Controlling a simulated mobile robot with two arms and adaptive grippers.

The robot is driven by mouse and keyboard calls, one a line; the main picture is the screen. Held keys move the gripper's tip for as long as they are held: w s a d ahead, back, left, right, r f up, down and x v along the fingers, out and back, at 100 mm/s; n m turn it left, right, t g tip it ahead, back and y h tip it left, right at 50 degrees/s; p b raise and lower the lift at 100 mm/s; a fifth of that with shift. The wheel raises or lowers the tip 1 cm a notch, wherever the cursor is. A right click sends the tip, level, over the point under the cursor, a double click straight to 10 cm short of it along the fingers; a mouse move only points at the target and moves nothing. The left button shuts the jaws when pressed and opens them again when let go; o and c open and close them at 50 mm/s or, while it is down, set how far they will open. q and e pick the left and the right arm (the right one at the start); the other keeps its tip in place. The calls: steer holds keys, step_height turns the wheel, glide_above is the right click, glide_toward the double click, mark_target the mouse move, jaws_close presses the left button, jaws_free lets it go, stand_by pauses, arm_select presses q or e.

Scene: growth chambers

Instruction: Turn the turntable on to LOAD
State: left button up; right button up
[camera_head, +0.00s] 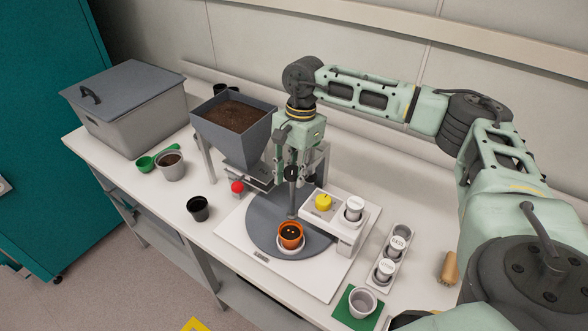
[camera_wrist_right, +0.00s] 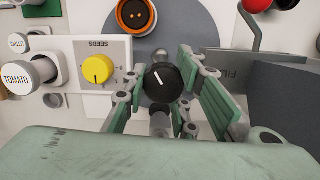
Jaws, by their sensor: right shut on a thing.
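The turntable is a grey disc (camera_head: 262,221) on a white base plate (camera_head: 318,283). An orange pot (camera_head: 290,235) with dark soil stands near its front edge, and its rim shows at the top of the right wrist view (camera_wrist_right: 136,14). A black round knob (camera_wrist_right: 164,82) with a white line tops a grey post above the disc's middle. My right gripper (camera_head: 292,172) comes down from above and is shut on the black knob. A small label (camera_head: 261,257) on the plate's front edge is too small to read. My left gripper is out of view.
A soil hopper (camera_head: 236,125) with a red ball-ended lever (camera_head: 237,187) stands left. A seed unit with a yellow knob (camera_head: 323,202) stands right, beside a rack of labelled jars (camera_head: 390,255). A black pot (camera_head: 198,208), grey pot (camera_head: 171,166) and lidded bin (camera_head: 130,108) stand further left.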

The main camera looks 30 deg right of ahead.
steer(key=shift+w+a+r, duration=0.15)
steer(key=shift+w, duration=0.05)
steer(key=m, duration=0.4)
steer(key=shift+t+b, duration=0.35)
steer(key=shift+t, duration=0.05)
steer(key=shift+r+m, duration=0.15)
steer(key=shift+m, duration=0.85)
steer(key=o, duration=0.6)
steer(key=shift+w, duration=0.1)
steer(key=shift+c, duration=0.2)
steer(key=o, duration=0.3)
steer(key=shift+f, duration=0.2)
steer(key=shift+r, duration=0.35)
steer(key=shift+r+p, duration=1.9)
steer(key=shift+r, duration=1.2)
